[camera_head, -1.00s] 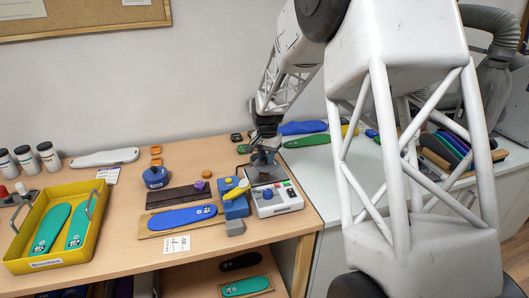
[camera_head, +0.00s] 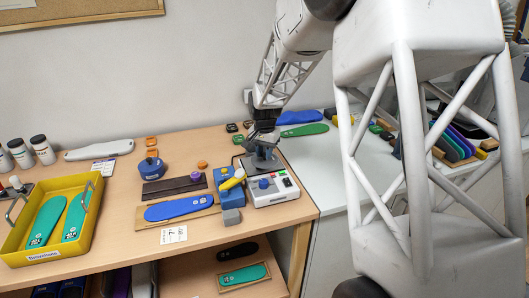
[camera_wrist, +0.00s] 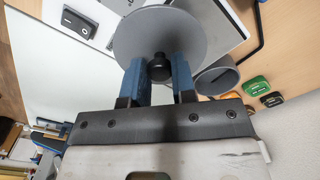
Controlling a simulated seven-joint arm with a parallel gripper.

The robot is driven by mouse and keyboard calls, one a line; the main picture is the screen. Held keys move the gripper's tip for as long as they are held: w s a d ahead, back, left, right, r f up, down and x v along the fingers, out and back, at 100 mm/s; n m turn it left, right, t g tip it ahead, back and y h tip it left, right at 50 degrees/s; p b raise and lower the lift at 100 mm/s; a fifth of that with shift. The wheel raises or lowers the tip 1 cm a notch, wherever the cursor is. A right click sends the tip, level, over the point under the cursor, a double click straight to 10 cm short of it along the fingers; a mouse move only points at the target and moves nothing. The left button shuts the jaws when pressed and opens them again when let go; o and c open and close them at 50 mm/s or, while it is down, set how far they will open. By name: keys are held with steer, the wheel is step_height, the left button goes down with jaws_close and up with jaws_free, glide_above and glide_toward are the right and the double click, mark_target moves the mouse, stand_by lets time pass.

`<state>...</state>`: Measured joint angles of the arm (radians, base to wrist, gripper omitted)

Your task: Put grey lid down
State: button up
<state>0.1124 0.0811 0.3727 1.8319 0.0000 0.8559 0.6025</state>
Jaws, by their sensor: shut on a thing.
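The grey lid (camera_wrist: 160,38) is a flat round disc with a black knob (camera_wrist: 158,67) in its middle. In the wrist view my gripper (camera_wrist: 158,72) has its two blue fingers shut on that knob. In the head view my gripper (camera_head: 264,140) is at the back of a white and grey device (camera_head: 283,191) with a blue knob and coloured buttons. The lid (camera_head: 262,162) shows there only as a small dark grey shape over the device. A grey hollow cylinder (camera_wrist: 217,81) is beside the lid in the wrist view. I cannot tell whether the lid touches anything.
A blue block with a yellow handle (camera_head: 231,181) stands just left of the device. A blue round pot (camera_head: 151,168), a blue insole (camera_head: 180,208) and a yellow tray (camera_head: 88,240) are farther left. Green and black small pieces (camera_wrist: 257,87) lie near the cylinder.

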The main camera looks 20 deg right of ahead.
steer(key=shift+w, duration=0.1)
steer(key=w+a+r, duration=0.1)
steer(key=w+a, duration=1)
steer(key=w, duration=0.4)
steer(key=shift+a+r+m, duration=0.15)
steer(key=shift+a+m, duration=0.15)
steer(key=shift+m, duration=0.1)
steer(key=shift+s, duration=0.1)
steer(key=shift+f, duration=3.15)
steer(key=shift+f, duration=0.1)
steer(key=shift+f, duration=1.75)
steer(key=shift+f, duration=0.1)
steer(key=o, duration=0.9)
